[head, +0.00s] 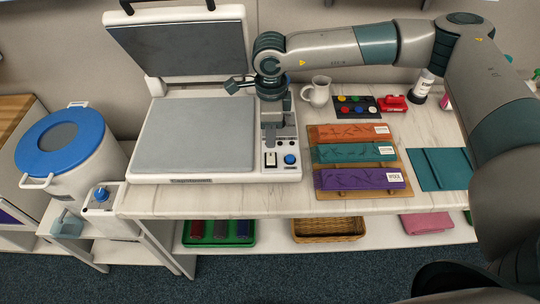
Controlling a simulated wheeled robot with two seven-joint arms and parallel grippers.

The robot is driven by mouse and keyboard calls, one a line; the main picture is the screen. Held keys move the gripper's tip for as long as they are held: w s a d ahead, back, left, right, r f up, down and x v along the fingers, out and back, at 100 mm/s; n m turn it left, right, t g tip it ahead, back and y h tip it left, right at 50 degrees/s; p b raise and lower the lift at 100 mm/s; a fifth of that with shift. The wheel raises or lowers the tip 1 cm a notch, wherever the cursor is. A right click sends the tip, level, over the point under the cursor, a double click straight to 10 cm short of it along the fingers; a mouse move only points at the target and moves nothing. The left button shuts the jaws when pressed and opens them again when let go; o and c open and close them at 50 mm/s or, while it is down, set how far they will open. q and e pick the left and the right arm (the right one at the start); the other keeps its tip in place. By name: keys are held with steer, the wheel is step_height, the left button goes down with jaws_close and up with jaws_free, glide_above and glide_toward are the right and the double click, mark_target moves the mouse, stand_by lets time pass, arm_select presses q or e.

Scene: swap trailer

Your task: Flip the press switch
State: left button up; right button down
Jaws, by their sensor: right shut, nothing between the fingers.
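The heat press (185,178) stands at the left of the white marble-patterned table, with its dark-faced lid (188,55) raised. Its control panel runs along the right side of the base. A pale switch (270,159) sits at the front of this panel, with a blue knob (290,159) just to its right. My right gripper (270,143) is shut and empty. It points down over the panel, just behind the switch in the picture. I cannot tell whether it touches the panel or which way the switch is set. My left gripper is out of view.
Right of the press are three folded cloths on a wooden board (408,178), a white mug (317,92), a paint palette (355,113) and a red stapler-like item (393,104). A blue-lidded drum (100,160) stands at left. My right arm spans the back and right side.

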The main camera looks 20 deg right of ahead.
mark_target(271, 155)
steer(key=shift+r+p, duration=0.3)
steer(key=shift+r, duration=1.25)
